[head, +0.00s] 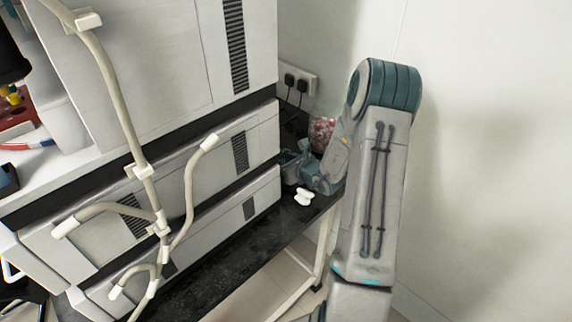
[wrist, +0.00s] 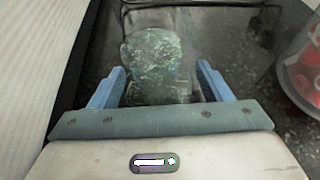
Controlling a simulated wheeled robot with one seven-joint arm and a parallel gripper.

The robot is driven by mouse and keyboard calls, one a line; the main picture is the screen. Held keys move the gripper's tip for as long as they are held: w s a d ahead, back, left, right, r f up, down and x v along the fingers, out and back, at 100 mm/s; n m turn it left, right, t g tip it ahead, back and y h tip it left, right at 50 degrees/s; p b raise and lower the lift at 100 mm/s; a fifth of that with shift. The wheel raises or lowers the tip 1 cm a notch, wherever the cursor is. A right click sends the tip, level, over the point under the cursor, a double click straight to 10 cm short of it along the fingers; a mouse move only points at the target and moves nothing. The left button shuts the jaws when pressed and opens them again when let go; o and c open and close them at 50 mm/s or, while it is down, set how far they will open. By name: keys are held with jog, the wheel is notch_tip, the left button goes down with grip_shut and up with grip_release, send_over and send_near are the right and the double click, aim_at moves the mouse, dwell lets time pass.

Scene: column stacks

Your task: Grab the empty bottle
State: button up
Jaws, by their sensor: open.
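A clear, see-through bottle (wrist: 152,58) stands or lies on the dark worktop in the wrist view; I cannot tell which. Its outline is faint against the speckled surface. My gripper (wrist: 161,72) is open, with one blue finger on each side of the bottle and a gap visible at the right finger. Whether the left finger touches it is unclear. In the head view my gripper (head: 292,161) is low over the worktop beside the white machines, and I cannot make out the bottle there.
A clear jar of red and white pieces (head: 321,133) stands just right of my gripper, also in the wrist view (wrist: 304,72). Small white objects (head: 304,197) lie on the black worktop (head: 237,247) nearer the front. Stacked white machines (head: 215,165) wall off the left. Sockets with plugs (head: 296,82) are behind.

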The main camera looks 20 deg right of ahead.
jog(key=shift+c, duration=0.3)
jog(key=c, duration=1)
jog(key=shift+c, duration=0.2)
